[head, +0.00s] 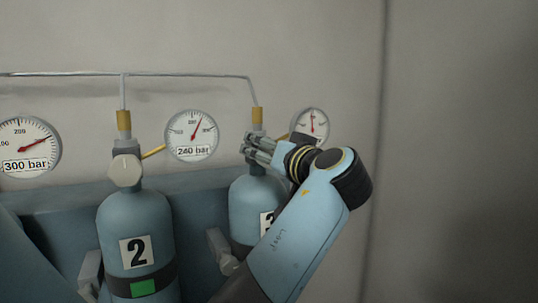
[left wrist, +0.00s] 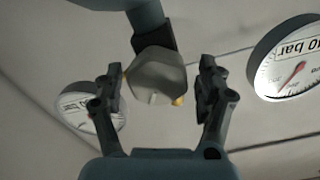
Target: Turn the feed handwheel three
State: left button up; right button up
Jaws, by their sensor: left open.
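The cylinder marked 3 (head: 250,205) stands right of the cylinder marked 2, partly covered by my left arm. Its grey faceted handwheel (left wrist: 157,78) shows in the left wrist view, between the two open fingers of my left gripper (left wrist: 158,92). A gap shows on the right side; on the left the finger looks very close, and I cannot tell if it touches. In the head view my left gripper (head: 254,149) is at the valve on top of cylinder 3 and hides the handwheel. My right gripper is not in view.
Cylinder 2 (head: 138,220) has a pale handwheel (head: 125,171). Gauges labelled 300 bar (head: 28,143) and 240 bar (head: 191,132) and a third gauge (head: 312,124) are near the wall. A thin pipe (head: 180,75) runs above. The wall at right is bare.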

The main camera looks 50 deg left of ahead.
pick_arm(q)
notch_tip(320, 180, up, 9)
jog(key=shift+r, duration=0.1)
dwell(0.4)
